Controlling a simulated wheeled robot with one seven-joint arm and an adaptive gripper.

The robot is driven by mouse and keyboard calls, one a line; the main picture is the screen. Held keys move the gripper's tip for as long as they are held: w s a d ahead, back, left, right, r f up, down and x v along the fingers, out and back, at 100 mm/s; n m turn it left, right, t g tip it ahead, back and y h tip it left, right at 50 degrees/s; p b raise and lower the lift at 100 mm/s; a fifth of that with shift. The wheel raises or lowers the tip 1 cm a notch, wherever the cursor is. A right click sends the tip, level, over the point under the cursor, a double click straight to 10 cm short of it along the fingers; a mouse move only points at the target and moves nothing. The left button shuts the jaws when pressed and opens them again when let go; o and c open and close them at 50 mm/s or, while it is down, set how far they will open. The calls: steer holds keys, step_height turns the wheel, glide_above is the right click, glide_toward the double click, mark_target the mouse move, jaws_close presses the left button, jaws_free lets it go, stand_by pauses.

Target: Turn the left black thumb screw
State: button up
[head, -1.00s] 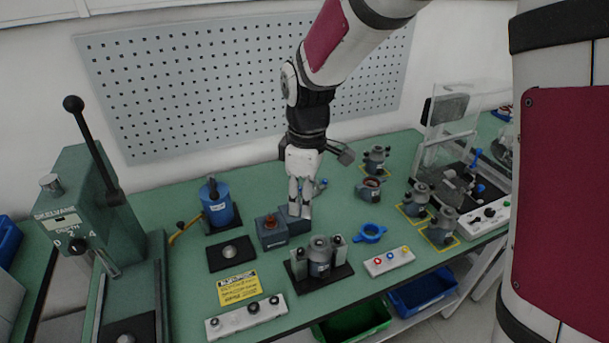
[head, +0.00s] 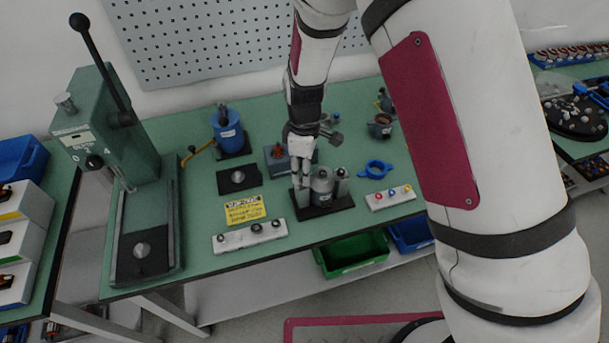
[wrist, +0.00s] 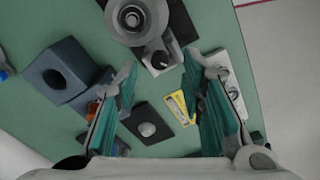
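The stator fixture is a grey cylindrical housing (head: 322,184) on a black base plate (head: 326,211), with a post on either side. In the wrist view the housing (wrist: 137,16) is at the top edge, cut off. A black thumb screw (wrist: 158,58) shows beside it on the black plate. In the head view my gripper (head: 301,180) points down over the left side of the fixture and hides most of the left post. In the wrist view my gripper (wrist: 160,72) is open and empty, with the thumb screw showing between and beyond the fingertips.
A dark block with a red top (head: 277,153) stands just behind left of my gripper. A button strip (head: 249,236) and yellow label (head: 244,210) lie left. A blue ring (head: 375,169) and a coloured-button box (head: 390,197) lie right. A green press (head: 115,130) stands far left.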

steer(key=shift+f, duration=1.65)
jaws_close()
steer(key=shift+m, duration=2.9)
jaws_free()
